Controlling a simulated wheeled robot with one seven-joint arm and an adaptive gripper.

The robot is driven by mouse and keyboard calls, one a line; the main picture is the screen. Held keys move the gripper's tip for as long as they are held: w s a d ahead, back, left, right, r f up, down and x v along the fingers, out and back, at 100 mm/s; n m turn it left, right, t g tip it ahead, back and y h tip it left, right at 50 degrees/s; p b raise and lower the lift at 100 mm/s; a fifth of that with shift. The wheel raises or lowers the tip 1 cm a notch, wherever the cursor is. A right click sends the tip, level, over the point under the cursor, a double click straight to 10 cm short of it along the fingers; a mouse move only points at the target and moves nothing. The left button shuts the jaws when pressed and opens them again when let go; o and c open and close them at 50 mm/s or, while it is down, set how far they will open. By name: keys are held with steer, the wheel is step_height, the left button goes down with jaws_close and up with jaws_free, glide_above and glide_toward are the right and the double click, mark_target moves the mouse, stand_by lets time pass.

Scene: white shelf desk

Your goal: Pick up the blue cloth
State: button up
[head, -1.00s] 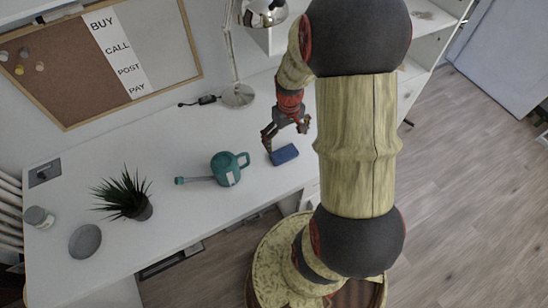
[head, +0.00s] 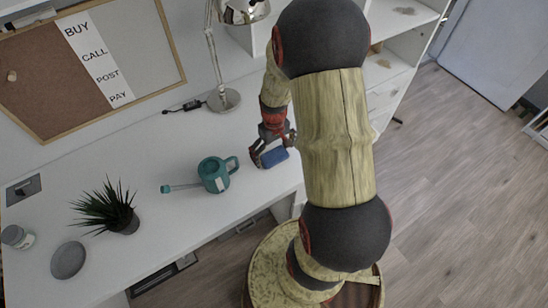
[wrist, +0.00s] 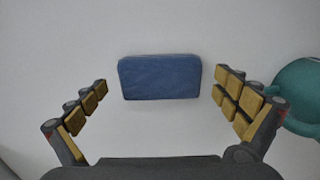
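The blue cloth (wrist: 160,78) is a small folded block lying flat on the white desk. In the wrist view it sits ahead of my gripper (wrist: 160,95), roughly centred between the two spread fingers, with a gap on each side. In the head view the cloth (head: 274,157) lies near the desk's front edge, and my gripper (head: 270,149) is right at it, its fingers partly covering it. My gripper is open and holds nothing. The exact height of the fingers above the desk is hard to tell.
A teal watering can (head: 214,175) stands just left of the cloth; its edge shows in the wrist view (wrist: 302,95). A lamp (head: 223,99) stands behind. A potted plant (head: 115,210), a grey dish (head: 68,260) and a jar (head: 17,237) are farther left.

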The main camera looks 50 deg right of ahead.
mark_target(274, 155)
steer(key=shift+c, duration=1.2)
steer(key=c, duration=0.9)
steer(key=shift+r, duration=0.1)
steer(key=shift+r+p, duration=0.45)
steer(key=shift+r, duration=0.1)
step_height(274, 155, up, 3)
steer(key=shift+f+p, duration=0.2)
steer(key=shift+p, duration=0.55)
steer(key=shift+s+a+r+p, duration=0.55)
steer(key=shift+s+r+p, duration=0.3)
steer(key=shift+s+r, duration=1.05)
steer(key=shift+s+a+r+p, duration=0.55)
steer(key=shift+s+r+p, duration=0.5)
steer(key=shift+s, duration=1.6)
steer(key=shift+s+a+r+p, duration=0.65)
steer(key=shift+s+r, duration=0.95)
steer(key=shift+s, duration=0.7)
